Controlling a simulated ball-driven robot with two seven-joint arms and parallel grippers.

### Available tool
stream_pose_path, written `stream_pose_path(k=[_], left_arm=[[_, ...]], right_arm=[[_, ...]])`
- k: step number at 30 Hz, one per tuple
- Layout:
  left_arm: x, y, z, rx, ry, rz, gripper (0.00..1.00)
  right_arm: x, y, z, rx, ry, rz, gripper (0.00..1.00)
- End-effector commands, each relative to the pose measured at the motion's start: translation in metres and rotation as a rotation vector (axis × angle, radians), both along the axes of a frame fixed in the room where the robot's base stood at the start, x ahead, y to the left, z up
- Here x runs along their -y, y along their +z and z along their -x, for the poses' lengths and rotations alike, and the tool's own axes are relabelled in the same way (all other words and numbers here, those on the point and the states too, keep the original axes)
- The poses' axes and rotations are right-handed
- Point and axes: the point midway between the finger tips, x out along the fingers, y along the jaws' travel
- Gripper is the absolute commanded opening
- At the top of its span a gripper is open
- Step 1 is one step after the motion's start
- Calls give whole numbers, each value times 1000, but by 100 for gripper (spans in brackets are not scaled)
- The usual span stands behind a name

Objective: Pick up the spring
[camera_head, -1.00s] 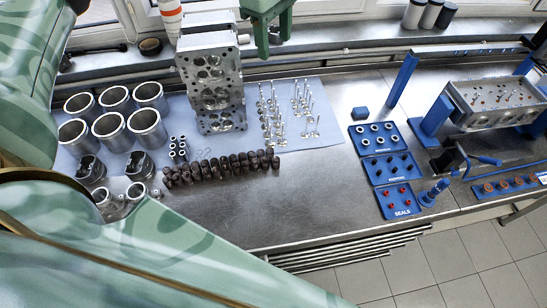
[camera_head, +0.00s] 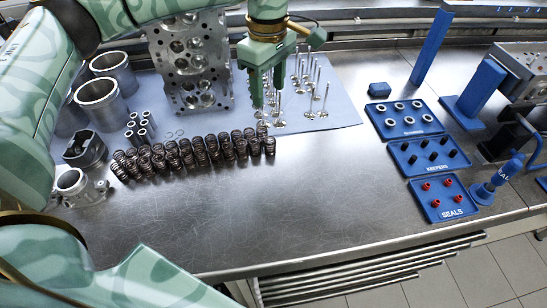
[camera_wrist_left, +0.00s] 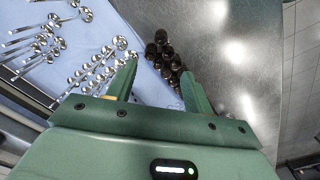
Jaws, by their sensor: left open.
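The end of the row also shows in the left wrist view (camera_wrist_left: 164,55), beyond and between my fingers. My left gripper (camera_head: 267,98) points down above the right end of the spring row, near the valves. Its two fingers are apart, with nothing between them; they also show open in the left wrist view (camera_wrist_left: 158,83). I see no contact with a spring. My right gripper is not in view.
Silver valves (camera_head: 318,95) stand upright beside my left gripper on the blue mat (camera_head: 345,110). A cylinder head (camera_head: 190,65) stands left of it. Cylinder liners (camera_head: 100,100) are at the left. Blue trays (camera_head: 424,157) lie right. The bench front is clear.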

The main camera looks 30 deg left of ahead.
Motion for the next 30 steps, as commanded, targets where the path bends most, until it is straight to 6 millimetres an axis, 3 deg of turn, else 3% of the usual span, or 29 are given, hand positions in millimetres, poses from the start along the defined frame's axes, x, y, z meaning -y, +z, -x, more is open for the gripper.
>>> stream_pose_path(k=[12,20,30], left_arm=[[0,-90,0,-7,0,0,51],[0,-116,0,-2,0,1,51],[2,-165,1,-4,-1,0,51]], right_arm=[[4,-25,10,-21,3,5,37],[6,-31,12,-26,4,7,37],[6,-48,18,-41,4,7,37]])
